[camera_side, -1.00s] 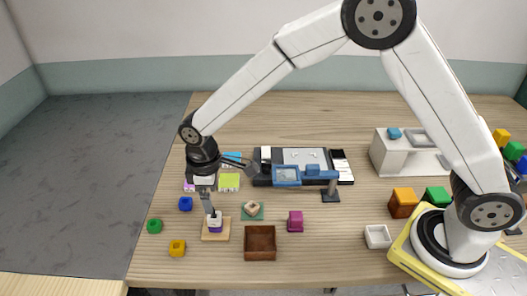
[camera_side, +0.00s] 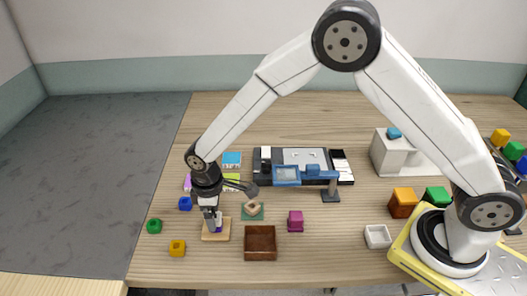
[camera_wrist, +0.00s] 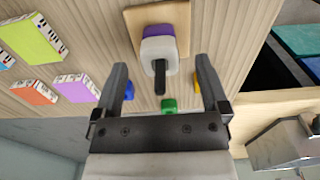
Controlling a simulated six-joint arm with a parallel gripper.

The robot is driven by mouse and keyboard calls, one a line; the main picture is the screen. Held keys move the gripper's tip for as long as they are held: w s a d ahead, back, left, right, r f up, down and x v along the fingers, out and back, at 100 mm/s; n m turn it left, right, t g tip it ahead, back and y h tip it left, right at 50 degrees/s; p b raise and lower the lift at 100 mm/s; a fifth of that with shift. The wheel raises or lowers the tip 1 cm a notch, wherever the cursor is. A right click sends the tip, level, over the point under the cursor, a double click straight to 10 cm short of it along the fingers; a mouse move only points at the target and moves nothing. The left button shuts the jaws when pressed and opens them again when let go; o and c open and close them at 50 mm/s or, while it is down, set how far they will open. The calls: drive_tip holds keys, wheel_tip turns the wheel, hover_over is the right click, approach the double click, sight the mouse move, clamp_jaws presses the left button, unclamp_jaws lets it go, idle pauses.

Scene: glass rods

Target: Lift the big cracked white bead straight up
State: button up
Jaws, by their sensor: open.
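The white bead (camera_wrist: 158,48) is a rounded block threaded on a dark upright rod (camera_wrist: 160,78), above a purple bead (camera_wrist: 160,31) on a square wooden base (camera_wrist: 137,21). I cannot make out a crack. In the side view the base (camera_side: 208,236) stands at the front left, a bit of purple bead (camera_side: 219,229) shows, and my gripper mostly hides the white one. My gripper (camera_wrist: 161,72) is open, with one finger on each side of the rod. In the side view my gripper (camera_side: 212,222) is low, right at the bead stack. I cannot tell whether the fingers touch the white bead.
A brown open box (camera_side: 260,243) stands right of the base, with a magenta block (camera_side: 295,221) beyond it. Blue (camera_side: 185,203), green (camera_side: 154,226) and yellow (camera_side: 177,247) pieces lie to the left. A small green-based piece (camera_side: 252,211) sits close behind. A blue-framed stand (camera_side: 286,176) is farther back.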

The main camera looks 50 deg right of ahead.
drive_tip(key=shift+f, duration=0.75)
clamp_jaws()
